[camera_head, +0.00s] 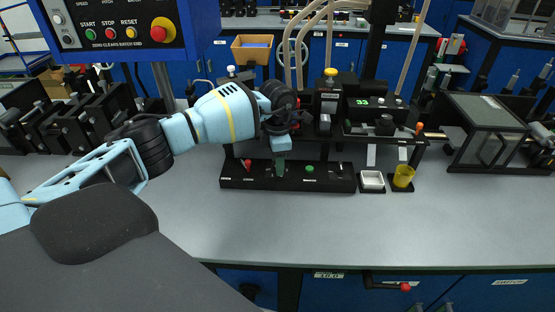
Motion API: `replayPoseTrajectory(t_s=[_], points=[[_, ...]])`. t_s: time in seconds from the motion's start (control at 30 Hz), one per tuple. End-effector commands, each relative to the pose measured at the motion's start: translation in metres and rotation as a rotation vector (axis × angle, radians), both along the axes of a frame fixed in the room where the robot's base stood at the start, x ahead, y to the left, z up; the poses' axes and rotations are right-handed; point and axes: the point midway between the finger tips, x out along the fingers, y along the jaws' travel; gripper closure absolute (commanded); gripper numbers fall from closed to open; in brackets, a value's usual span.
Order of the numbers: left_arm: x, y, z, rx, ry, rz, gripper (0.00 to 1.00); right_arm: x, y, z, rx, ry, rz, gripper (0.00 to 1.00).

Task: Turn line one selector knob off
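A low black control strip (230,182) lies on the grey bench, with a red control (248,164) at its left, a green button (310,169) right of its middle and a small dark switch (340,167) at its right. Its labels are too small to read, so I cannot tell which control is the line one selector knob. My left gripper (280,155) is over the strip's middle, between the red control and the green button. It hides part of the strip. Its fingers are too small and dark to tell their opening or any contact. My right gripper is not in view.
A blue control panel (130,14) with START, STOP and RESET buttons hangs at the upper left. Behind the strip stands a machine with a green display (364,102). The front bench (400,230) is clear.

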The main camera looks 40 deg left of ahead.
Motion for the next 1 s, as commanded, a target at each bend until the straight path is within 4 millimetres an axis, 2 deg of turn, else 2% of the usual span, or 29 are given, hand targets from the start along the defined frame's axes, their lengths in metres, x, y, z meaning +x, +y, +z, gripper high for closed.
replayPoseTrajectory(t_s=[0.03,0.2,0.3,0.67,1.0], points=[[0.000,0.000,0.000,0.000,0.000,0.000,0.63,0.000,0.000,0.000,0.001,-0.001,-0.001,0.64],[0.000,0.000,0.000,0.000,0.000,0.000,0.85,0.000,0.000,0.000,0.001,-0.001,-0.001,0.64],[0.000,0.000,0.000,0.000,0.000,0.000,0.94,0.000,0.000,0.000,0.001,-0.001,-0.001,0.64],[0.000,0.000,0.000,-0.001,0.001,-0.073,0.94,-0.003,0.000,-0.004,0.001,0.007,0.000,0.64],[0.000,0.000,-0.001,0.000,0.001,-0.336,0.94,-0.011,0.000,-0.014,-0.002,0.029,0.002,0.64]])
